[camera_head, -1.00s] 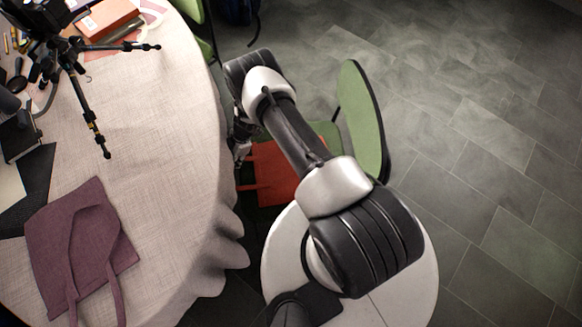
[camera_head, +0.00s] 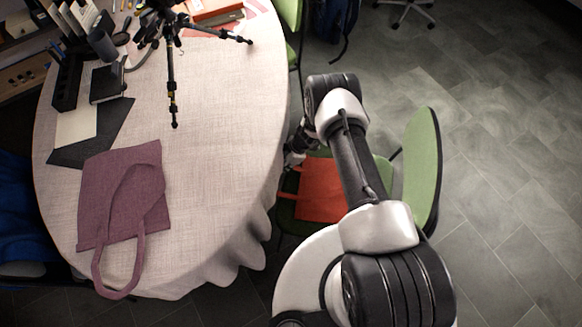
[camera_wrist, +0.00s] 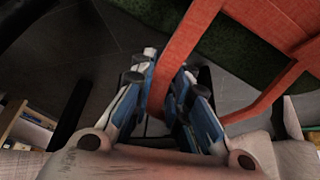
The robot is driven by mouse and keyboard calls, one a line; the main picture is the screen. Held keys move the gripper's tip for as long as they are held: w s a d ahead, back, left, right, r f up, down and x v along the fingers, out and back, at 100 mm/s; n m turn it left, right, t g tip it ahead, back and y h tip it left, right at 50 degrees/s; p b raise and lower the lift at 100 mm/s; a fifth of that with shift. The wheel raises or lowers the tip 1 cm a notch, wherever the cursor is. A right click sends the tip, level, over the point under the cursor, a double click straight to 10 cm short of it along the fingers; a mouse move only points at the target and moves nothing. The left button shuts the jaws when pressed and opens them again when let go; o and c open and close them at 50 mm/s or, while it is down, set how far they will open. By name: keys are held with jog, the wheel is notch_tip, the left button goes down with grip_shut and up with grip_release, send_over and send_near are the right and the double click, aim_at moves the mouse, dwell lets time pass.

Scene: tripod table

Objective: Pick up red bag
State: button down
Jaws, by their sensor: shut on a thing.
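The red bag (camera_head: 322,190) lies on the seat of a green chair beside the table in the head view, partly hidden behind my arm. In the wrist view the bag's red body (camera_wrist: 265,22) fills the top right, with its strap (camera_wrist: 180,52) running down between my fingers. My gripper (camera_wrist: 168,88) is shut on this strap. In the head view my gripper (camera_head: 297,150) is at the table's right edge, at the bag's upper left, and its fingers are hard to make out.
The round table (camera_head: 225,110) with a pale cloth stands to the left. It carries a purple bag (camera_head: 122,190), a black tripod (camera_head: 171,75) and desk items. The green chair's backrest (camera_head: 422,170) rises right of my arm. Open tiled floor (camera_head: 510,190) lies further right.

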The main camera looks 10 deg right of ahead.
jog(key=d, duration=0.6)
jog(key=s+d+p, duration=0.1)
jog(key=d, duration=0.5)
jog(key=d+p, duration=0.1)
jog(key=d, duration=0.5)
jog(key=shift+s, duration=0.25)
dwell(0.8)
